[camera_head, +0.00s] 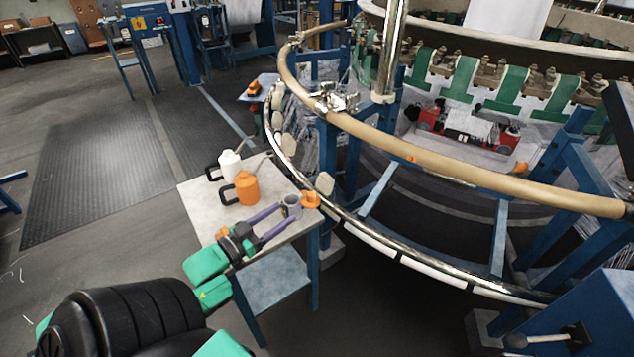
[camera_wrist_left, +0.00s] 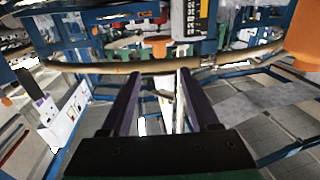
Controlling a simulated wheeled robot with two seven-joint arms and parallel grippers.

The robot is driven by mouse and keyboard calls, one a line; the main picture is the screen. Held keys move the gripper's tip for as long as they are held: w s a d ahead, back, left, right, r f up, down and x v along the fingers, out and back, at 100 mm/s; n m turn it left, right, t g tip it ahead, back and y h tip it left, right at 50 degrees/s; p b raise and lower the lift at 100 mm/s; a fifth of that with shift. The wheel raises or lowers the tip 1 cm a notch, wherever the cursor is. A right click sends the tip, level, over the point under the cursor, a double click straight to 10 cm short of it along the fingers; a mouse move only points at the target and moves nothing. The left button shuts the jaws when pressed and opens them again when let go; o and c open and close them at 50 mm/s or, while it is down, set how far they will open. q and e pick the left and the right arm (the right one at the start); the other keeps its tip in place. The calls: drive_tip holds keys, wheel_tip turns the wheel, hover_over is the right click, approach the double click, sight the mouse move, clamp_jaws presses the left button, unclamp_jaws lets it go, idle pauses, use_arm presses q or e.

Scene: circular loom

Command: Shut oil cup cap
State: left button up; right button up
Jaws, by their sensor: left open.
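A small grey oil cup (camera_head: 292,206) stands at the right corner of a small table. Its orange cap (camera_head: 311,200) shows beside the cup's mouth on the right, not over it. My left gripper (camera_head: 286,215), with two purple fingers, reaches over the table from the lower left, its tips close to the grey cup. Whether they touch it, I cannot tell. In the left wrist view the fingers (camera_wrist_left: 158,78) are spread apart with nothing clearly held between them. My right gripper is out of view.
An orange oil can (camera_head: 246,188) and a white one (camera_head: 230,165) stand on the grey-topped table (camera_head: 200,205), left of the cup. The loom's curved tan rail (camera_head: 450,150) and metal ring pass close on the right. Open floor lies to the left.

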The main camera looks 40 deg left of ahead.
sight(309, 195)
use_arm(q)
drive_tip(key=w+d+b, duration=0.1)
drive_tip(key=w+d, duration=0.1)
drive_tip(key=w, duration=1.2)
drive_tip(key=shift+w, duration=0.2)
clamp_jaws()
idle(0.6)
